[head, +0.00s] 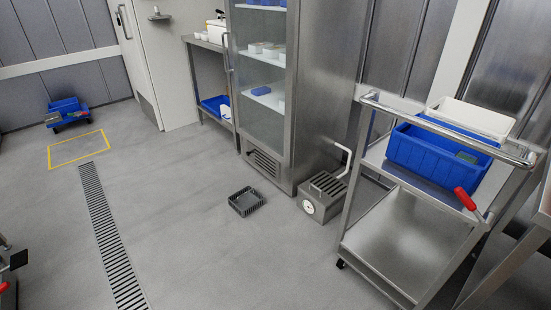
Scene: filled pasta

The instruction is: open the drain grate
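A long slotted drain grate (104,235) runs along the grey floor at the left and lies level in its channel. A low steel box (321,196) with a slotted top, a handle and a round white dial on its front stands beside the tall steel cabinet. A small dark square tray (246,201) with a ribbed bottom lies on the floor between them. I cannot tell from this view whether the box's slotted top is a separate grate. My gripper is not recognisable in view.
A steel trolley (385,235) with a blue crate (425,152) and a red-handled tool (466,199) stands right of the box, close to it. A glass-fronted cabinet (318,90) stands behind. Dark and red parts are cut off at the left edge.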

